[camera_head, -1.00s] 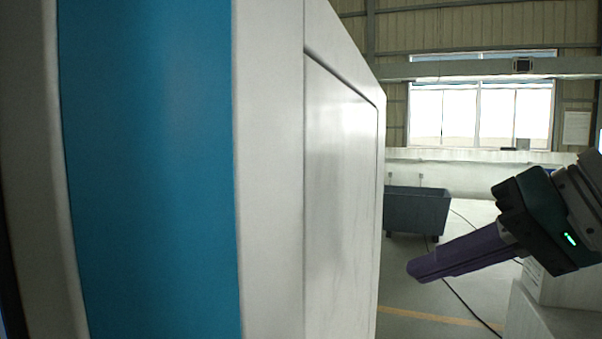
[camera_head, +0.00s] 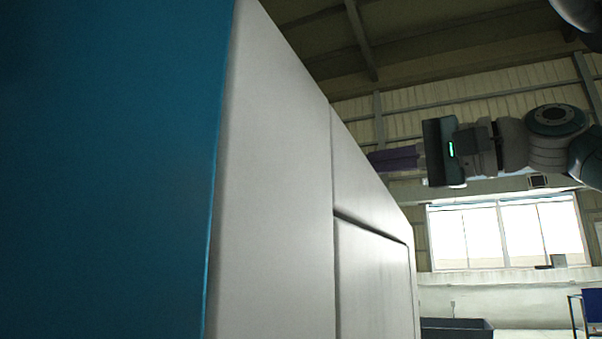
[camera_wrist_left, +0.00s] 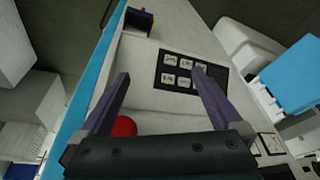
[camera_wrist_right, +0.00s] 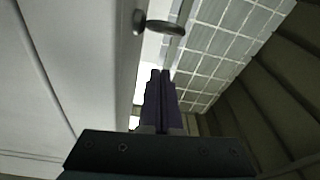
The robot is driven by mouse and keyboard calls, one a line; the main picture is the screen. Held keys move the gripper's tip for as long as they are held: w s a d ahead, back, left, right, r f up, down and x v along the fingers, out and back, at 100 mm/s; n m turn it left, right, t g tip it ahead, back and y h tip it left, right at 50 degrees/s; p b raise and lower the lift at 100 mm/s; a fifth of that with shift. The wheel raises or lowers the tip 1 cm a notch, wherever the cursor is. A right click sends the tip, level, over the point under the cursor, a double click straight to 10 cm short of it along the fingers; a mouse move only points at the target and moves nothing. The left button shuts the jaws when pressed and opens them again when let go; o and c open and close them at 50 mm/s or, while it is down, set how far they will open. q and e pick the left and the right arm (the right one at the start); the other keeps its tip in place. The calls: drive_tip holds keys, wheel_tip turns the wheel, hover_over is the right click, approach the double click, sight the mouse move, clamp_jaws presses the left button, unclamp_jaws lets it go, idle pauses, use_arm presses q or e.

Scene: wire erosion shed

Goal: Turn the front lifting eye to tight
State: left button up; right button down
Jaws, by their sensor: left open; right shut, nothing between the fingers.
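In the right wrist view, a dark ring-like fitting, apparently a lifting eye (camera_wrist_right: 165,27), stands out beside the pale machine side, with a second dark rounded part (camera_wrist_right: 139,21) to its left. I cannot tell which is the front one or how tight it is. My right gripper (camera_wrist_right: 160,74) is shut and empty, its purple fingers pointing towards the ring but apart from it. In the head view, my right gripper (camera_head: 372,160) is raised near the machine's upper edge, fingertips partly hidden. My left gripper (camera_wrist_left: 160,75) is open and empty over a control panel.
The white-and-blue machine (camera_head: 275,180) fills the left of the head view. The left wrist view shows a dark keypad (camera_wrist_left: 180,74) and a red button (camera_wrist_left: 124,126) close to the left finger. A dark bin (camera_head: 457,328) stands on the floor beyond. The room right of the machine looks open.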

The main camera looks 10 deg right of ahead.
drive_tip(key=x, duration=0.1)
drive_tip(key=p+x, duration=0.2)
drive_tip(key=shift+s+a+r, duration=0.1)
drive_tip(key=shift+r, duration=0.15)
drive_tip(key=shift+s+a+f+p, duration=0.1)
drive_tip(key=shift+s+f+p, duration=0.05)
drive_tip(key=shift+s+p, duration=0.2)
drive_tip(key=shift+s+a+f+p, duration=0.15)
drive_tip(key=shift+s+p, duration=0.1)
drive_tip(key=shift+s, duration=0.25)
drive_tip(key=shift+s+a+f+p, duration=0.15)
drive_tip(key=shift+s+a+p, duration=0.1)
drive_tip(key=shift+s+p, duration=0.35)
use_arm(q)
wheel_tip(320, 180, up, 6)
drive_tip(key=shift+d, duration=0.15)
use_arm(e)
drive_tip(key=shift+s+a+f, duration=0.15)
drive_tip(key=shift+s+a, duration=0.05)
drive_tip(key=shift+s, duration=0.1)
use_arm(q)
drive_tip(key=shift+f, duration=0.1)
